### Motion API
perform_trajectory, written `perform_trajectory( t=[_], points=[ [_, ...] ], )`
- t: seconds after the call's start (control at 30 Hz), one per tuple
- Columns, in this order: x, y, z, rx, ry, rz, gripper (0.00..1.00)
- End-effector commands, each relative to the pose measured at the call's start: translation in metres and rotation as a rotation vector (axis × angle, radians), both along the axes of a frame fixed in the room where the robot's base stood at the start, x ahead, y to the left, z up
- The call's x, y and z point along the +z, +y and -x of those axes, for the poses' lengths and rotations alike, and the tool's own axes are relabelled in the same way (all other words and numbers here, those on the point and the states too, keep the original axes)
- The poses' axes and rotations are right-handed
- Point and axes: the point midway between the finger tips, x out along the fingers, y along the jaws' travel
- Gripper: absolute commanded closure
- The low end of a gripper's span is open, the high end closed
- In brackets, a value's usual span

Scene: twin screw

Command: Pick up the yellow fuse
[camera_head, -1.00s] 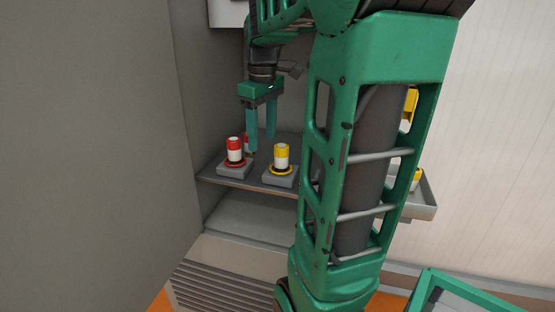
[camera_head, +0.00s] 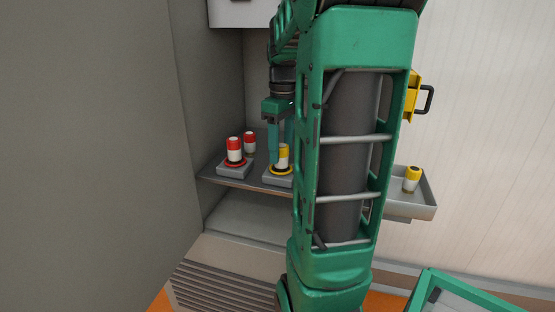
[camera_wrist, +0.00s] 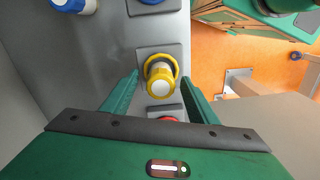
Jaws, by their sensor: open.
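A yellow-and-white fuse (camera_head: 284,154) stands upright in a yellow-ringed grey socket on the shelf in the head view. In the wrist view the same fuse (camera_wrist: 160,73) shows its pale end between the fingertips. My gripper (camera_head: 281,150) points down, its open fingers around the upper part of this fuse; I cannot tell whether they touch it. In the wrist view my gripper (camera_wrist: 160,80) has a finger on each side with gaps. A second yellow-and-white fuse (camera_head: 412,179) stands in the tray at right.
A red-and-white fuse (camera_head: 234,151) stands in a socket left of my gripper, with another red one (camera_head: 250,142) behind it. The grey tray (camera_head: 428,205) sticks out at right. A cabinet wall (camera_head: 190,100) closes the left. Blue fuses (camera_wrist: 75,4) show in the wrist view.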

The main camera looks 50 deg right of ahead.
Motion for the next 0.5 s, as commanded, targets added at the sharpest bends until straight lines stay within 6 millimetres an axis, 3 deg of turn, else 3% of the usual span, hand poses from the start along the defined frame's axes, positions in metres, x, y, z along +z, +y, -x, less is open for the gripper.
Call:
perform_trajectory(
  t=[0.2, 0.5],
  points=[
    [-0.026, 0.001, 0.0, 0.0, 0.0, 0.0, 0.46],
    [-0.03, 0.001, 0.0, 0.0, 0.0, 0.0, 0.46]
  ],
)
